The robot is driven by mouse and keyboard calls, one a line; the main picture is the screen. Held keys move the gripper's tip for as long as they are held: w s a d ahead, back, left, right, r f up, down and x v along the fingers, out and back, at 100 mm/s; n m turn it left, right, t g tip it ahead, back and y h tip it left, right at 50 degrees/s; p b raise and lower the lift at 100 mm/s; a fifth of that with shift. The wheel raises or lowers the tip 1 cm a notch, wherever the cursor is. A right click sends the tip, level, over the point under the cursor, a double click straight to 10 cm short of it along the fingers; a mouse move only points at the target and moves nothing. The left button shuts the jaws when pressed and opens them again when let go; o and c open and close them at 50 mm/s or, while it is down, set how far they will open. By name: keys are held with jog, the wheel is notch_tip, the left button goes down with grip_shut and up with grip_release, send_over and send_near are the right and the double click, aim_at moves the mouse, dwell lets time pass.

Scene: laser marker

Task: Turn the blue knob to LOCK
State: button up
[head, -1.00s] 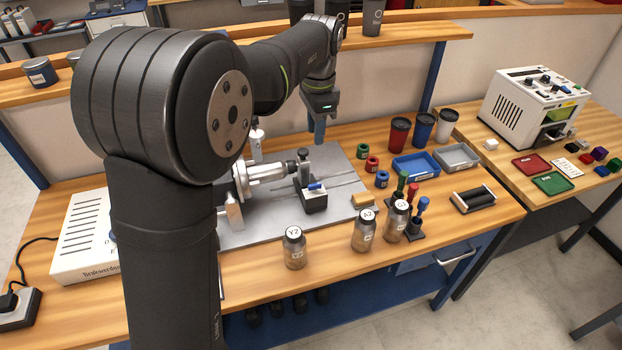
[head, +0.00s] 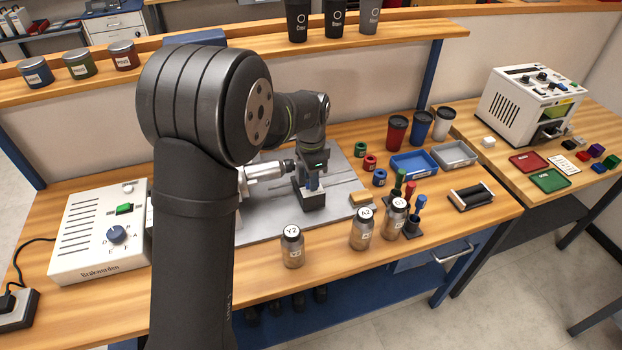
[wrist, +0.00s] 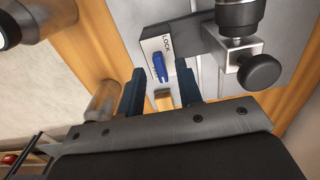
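The blue knob (wrist: 159,67) is a slim bar on a pale plate marked LOCK (wrist: 167,43). In the wrist view it lies nearly lengthwise, slightly tilted, with the LOCK text beside its far end. My gripper (wrist: 159,76) is open, with one dark blue finger on each side of the knob's near end. A gap shows between the knob and both fingers. In the head view my gripper (head: 312,181) is low over the black block (head: 312,201) that carries the knob, and it hides the knob there.
A metal spindle with a round black thumbscrew (wrist: 260,72) stands close beside the plate. Jars (head: 292,246) stand in front of the grey base plate (head: 262,226). A yellow block (head: 360,200) and colored rings (head: 370,162) lie to the right. A white control box (head: 100,237) stands left.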

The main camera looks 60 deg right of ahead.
jog(key=shift+f, duration=0.6)
grip_shut()
